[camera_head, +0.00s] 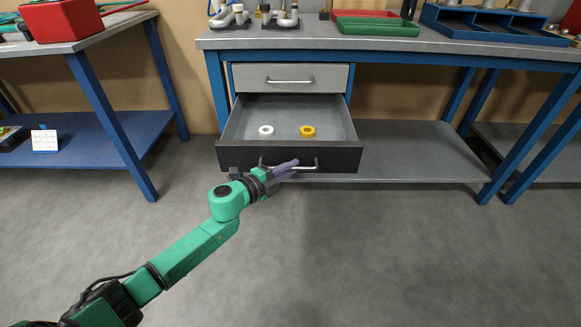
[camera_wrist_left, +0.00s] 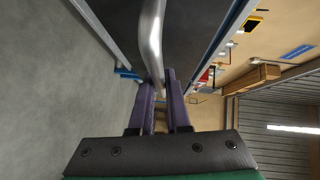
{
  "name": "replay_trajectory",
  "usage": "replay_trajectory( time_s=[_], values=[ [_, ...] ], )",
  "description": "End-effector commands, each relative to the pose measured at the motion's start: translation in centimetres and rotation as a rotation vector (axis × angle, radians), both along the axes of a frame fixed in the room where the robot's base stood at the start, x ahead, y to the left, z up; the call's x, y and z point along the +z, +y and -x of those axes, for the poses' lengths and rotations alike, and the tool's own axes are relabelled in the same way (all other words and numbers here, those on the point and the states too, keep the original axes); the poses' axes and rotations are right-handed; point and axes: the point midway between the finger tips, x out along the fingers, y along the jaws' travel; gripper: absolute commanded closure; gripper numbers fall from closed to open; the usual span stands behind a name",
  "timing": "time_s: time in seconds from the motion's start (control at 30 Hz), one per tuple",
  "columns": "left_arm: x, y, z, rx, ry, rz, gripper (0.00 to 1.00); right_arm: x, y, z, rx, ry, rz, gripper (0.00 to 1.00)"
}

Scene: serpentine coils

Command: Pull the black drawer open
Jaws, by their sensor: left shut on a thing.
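The black drawer (camera_head: 230,155) stands pulled out below a shut grey drawer. Its inside shows in the head view, with a white ring (camera_head: 266,130) and a yellow ring (camera_head: 308,131) lying on its floor. My left gripper (camera_head: 292,165) is at the drawer's front, with its purple fingers shut on the metal bar handle (camera_head: 316,164). In the left wrist view, the handle (camera_wrist_left: 152,40) runs down between the two fingers (camera_wrist_left: 162,90), and the dark drawer front (camera_wrist_left: 120,25) lies beyond it. My right gripper is not in view.
The grey drawer (camera_head: 290,78) above has its own handle. The workbench top (camera_head: 300,38) holds a green tray (camera_head: 377,27), a red tray and a blue divided bin (camera_head: 490,25). Blue bench legs stand on both sides. The floor (camera_head: 400,260) in front is clear.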

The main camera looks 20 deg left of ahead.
Motion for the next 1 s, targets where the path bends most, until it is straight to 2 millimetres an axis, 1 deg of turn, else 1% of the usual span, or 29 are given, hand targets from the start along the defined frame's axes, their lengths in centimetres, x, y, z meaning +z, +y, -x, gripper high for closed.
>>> replay_trajectory(
  time_s=[0.27, 0.3, 0.33, 0.37, 0.67, 0.77, 0.87, 0.93, 1.0],
  values=[
    [0.0, 0.1, 0.0, 0.002, 0.001, 0.000, 1.00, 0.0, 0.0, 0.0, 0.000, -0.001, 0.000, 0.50],
    [0.0, 0.1, 0.0, 0.002, 0.001, 0.000, 0.70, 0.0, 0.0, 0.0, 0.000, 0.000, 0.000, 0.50],
    [0.0, 0.1, 0.0, 0.002, 0.001, 0.000, 0.58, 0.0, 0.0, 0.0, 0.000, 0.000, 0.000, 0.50],
    [0.0, 0.1, 0.0, 0.002, 0.001, 0.000, 0.55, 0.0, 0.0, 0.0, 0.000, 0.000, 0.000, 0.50],
    [0.0, 0.1, 0.1, 0.001, 0.001, 0.001, 0.55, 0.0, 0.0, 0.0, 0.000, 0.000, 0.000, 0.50],
    [0.0, 0.4, 0.6, 0.001, 0.002, 0.001, 0.55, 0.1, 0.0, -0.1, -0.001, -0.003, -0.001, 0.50],
    [0.2, 1.2, 1.9, 0.001, 0.005, 0.000, 0.55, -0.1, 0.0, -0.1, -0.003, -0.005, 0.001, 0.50],
    [0.4, 1.9, 3.2, 0.000, 0.005, -0.002, 0.55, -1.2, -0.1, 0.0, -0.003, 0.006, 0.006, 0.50],
    [0.6, 2.7, 4.6, 0.000, 0.005, 0.001, 0.55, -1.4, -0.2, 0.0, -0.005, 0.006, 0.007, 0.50]
  ],
)
